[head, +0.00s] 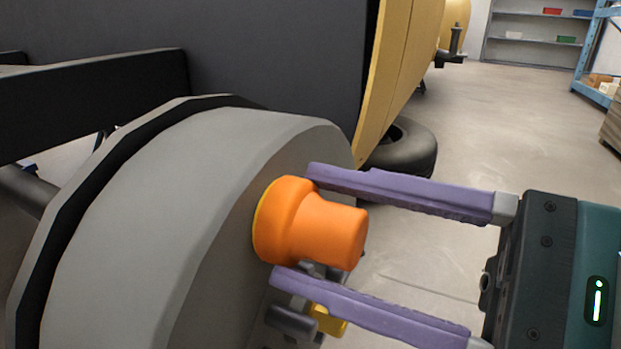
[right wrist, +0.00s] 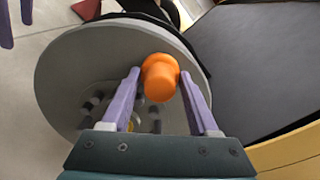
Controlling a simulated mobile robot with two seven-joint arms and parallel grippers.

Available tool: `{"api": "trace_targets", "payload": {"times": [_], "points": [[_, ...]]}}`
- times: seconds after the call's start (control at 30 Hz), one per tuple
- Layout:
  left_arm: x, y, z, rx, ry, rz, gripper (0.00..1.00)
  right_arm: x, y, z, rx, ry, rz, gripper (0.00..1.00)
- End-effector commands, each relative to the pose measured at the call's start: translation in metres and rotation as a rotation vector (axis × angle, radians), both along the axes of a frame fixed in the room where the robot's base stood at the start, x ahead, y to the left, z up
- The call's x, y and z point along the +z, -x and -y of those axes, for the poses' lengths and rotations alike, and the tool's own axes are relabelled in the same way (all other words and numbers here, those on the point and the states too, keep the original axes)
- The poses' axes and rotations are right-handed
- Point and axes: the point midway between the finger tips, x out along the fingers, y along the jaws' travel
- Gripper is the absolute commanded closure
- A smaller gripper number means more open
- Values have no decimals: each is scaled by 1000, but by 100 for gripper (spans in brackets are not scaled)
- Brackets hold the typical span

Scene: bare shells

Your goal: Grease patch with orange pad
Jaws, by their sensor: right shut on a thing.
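The orange pad (head: 325,232) is a knob with a wider base and a yellow rim. Its base sits against the flat face of a large grey wheel-like drum (head: 190,190). My right gripper (head: 295,222) has its two purple fingers on either side of the pad and is shut on it. The right wrist view shows the pad (right wrist: 160,80) between the fingertips, near the drum's edge. No grease patch shows; the drum face behind the pad is hidden. Two purple fingers of my left gripper (right wrist: 17,35) show apart at the upper left of the right wrist view, with nothing between them.
Hub parts, with a yellow piece (head: 328,320), stick out of the drum below the pad. A dark beam (head: 90,95) and a yellow body panel (head: 395,70) stand behind. A black tyre (head: 405,150) lies on the floor. Floor to the right is open, with shelves (head: 540,40) far back.

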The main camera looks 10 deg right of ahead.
Motion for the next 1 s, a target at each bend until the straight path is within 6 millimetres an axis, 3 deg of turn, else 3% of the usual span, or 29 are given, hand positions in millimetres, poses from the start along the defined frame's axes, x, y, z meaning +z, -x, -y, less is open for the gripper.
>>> {"api": "trace_targets", "payload": {"times": [0.33, 1.0], "points": [[-2, 0, 2, 5, 8, 0, 0, 0, 5, -6, 0, -1, 1, 84], [-23, 0, 2, 4, 7, 0, 0, -2, -33, 21, 1, 1, 3, 84]]}}
